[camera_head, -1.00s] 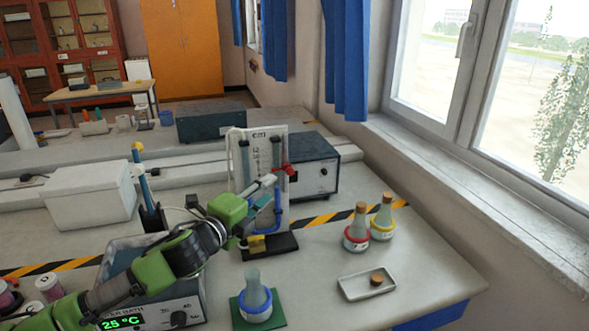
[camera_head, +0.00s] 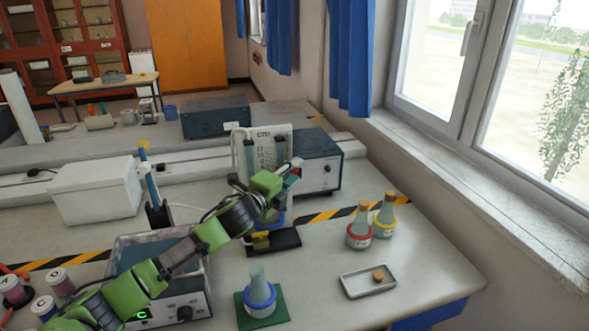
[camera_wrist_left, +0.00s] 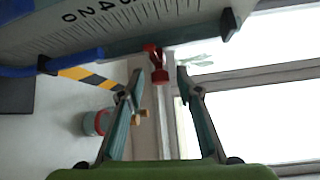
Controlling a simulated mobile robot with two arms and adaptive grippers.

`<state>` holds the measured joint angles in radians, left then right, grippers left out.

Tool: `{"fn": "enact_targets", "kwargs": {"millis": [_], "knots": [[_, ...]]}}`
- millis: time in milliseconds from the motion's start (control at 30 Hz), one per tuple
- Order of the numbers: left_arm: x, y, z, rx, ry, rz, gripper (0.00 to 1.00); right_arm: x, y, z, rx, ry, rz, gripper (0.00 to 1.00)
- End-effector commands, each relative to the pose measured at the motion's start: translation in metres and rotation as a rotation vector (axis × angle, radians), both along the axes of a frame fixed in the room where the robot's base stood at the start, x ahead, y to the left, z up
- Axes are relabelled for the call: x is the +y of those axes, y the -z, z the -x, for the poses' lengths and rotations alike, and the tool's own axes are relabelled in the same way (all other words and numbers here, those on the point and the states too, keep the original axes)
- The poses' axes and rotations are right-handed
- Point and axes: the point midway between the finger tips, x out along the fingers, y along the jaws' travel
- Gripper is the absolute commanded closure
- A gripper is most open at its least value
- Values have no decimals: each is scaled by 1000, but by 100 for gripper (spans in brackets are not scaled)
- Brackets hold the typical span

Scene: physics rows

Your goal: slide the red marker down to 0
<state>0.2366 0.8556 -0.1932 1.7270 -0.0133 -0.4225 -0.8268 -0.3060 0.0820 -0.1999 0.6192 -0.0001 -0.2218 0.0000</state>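The white cm scale board (camera_head: 283,133) with its tubes stands upright on a dark base (camera_head: 285,239) in the head view. The red marker (camera_head: 297,171) is at the board's right edge, mostly hidden by my left gripper (camera_head: 290,172). In the left wrist view the red marker (camera_wrist_left: 156,64) sticks out from the board's edge (camera_wrist_left: 110,20), where the numbers 0, 2 and 4 show. My left gripper's fingers (camera_wrist_left: 160,78) are apart, with the marker between or just beyond their tips. No grip on it shows. My right gripper is not in view.
Two stoppered flasks (camera_head: 359,232) (camera_head: 384,218) stand right of the board. A dark box (camera_head: 318,163) stands behind; a water bath (camera_head: 185,297) lies under my left arm.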

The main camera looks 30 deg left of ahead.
Motion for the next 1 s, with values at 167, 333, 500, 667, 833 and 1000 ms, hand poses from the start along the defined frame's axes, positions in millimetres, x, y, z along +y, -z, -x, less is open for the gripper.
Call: {"fn": "enact_targets", "kwargs": {"millis": [167, 333, 500, 667, 833, 1000], "knots": [[0, 0, -9, 0, 0, 1, 68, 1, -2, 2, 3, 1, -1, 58], [0, 1, -11, 0, 0, 0, 68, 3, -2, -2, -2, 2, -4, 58], [0, 1, -11, 0, 0, 0, 78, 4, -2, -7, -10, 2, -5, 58], [0, 1, -10, 0, 0, -1, 100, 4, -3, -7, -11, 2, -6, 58], [0, 9, -10, 1, 0, 0, 100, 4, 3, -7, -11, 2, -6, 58], [1, 44, -10, 2, 0, -1, 100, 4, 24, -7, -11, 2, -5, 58]]}}
